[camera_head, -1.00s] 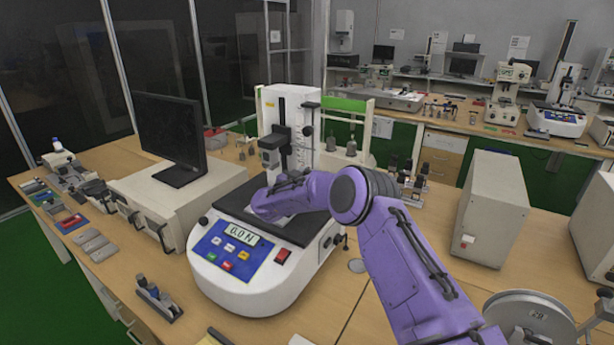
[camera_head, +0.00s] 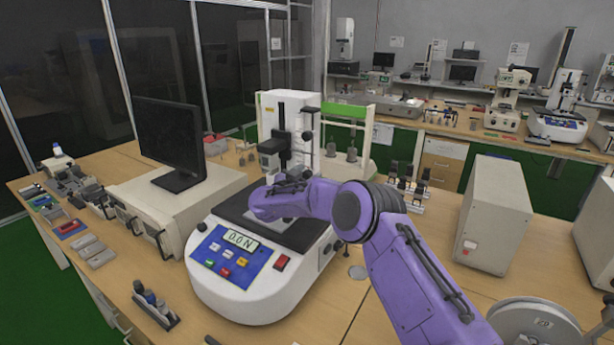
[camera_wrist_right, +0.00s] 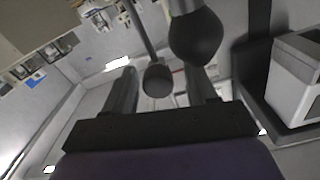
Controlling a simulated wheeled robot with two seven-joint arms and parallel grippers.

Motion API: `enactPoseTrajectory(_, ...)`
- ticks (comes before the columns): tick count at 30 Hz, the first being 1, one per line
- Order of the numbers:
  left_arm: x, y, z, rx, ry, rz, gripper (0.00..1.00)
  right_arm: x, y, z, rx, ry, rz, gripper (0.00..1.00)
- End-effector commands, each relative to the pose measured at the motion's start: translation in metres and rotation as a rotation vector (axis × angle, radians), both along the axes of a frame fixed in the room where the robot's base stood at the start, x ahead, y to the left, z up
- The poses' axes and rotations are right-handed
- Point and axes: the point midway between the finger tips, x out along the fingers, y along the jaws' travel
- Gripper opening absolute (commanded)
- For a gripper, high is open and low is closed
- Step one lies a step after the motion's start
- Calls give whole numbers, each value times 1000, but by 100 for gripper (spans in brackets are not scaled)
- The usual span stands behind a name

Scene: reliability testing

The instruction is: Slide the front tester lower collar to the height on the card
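The front tester (camera_head: 240,290) is a white machine with a blue panel that reads 0.0 N. A white column (camera_head: 290,105) with a dark carriage (camera_head: 275,147) stands at its back, with black knobs at the column's right side. I cannot tell which part is the lower collar. My purple right arm reaches over the tester's dark bed and hides part of it. My right gripper (camera_wrist_right: 163,85) has its fingers apart in the right wrist view. A rod with a black knob (camera_wrist_right: 157,80) shows between them, and a larger black knob (camera_wrist_right: 195,38) is above the right finger. No contact is clear. My left gripper is out of view.
A monitor (camera_head: 170,140) on a pale box stands left of the tester. A green-topped frame (camera_head: 345,111) with weights is behind it. A pale cabinet (camera_head: 493,210) and a grey reel (camera_head: 537,325) stand to the right.

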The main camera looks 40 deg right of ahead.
Motion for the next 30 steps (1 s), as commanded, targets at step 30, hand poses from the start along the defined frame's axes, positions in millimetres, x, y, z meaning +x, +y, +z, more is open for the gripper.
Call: enactPoseTrajectory(30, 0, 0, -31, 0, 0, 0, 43, -37, 99, 5, 0, 0, 0, 57)
